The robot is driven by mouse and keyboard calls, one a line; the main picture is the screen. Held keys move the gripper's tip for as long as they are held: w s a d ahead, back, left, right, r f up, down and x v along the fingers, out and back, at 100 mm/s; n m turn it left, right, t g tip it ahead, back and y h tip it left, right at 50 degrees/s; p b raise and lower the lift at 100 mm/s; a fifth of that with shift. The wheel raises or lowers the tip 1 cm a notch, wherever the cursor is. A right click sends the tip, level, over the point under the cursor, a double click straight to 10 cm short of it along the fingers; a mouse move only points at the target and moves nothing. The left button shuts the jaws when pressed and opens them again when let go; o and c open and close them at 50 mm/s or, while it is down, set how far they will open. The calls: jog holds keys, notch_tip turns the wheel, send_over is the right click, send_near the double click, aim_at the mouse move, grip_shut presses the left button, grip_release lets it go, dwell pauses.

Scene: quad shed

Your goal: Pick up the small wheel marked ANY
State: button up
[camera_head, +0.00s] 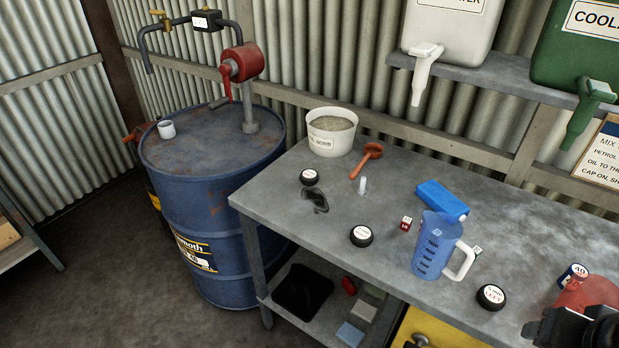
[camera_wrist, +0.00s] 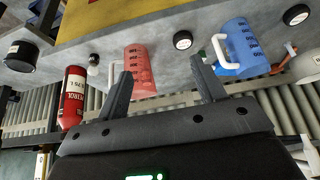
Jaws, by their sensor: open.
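Several small black wheels with white labels lie flat on the grey bench. One wheel (camera_head: 491,297) is right of the blue jug's handle; its lettering seems to end in LEFT. Another wheel (camera_head: 361,236) is left of the blue jug, and a third wheel (camera_head: 309,177) lies near the white tub. I cannot read ANY on any of them. The wrist view shows one wheel (camera_wrist: 182,40) beyond the fingers and another wheel (camera_wrist: 296,14) at top right. My gripper (camera_wrist: 160,67) is open and empty above the bench, apart from the wheels.
The blue jug (camera_head: 434,250) and red jug (camera_wrist: 139,70) stand close to the nearest wheel. White and green dispensers hang over the bench. A blue drum (camera_head: 215,210) stands left.

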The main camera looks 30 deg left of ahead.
jog(key=shift+o, duration=1.3)
jog(key=shift+w, duration=0.1)
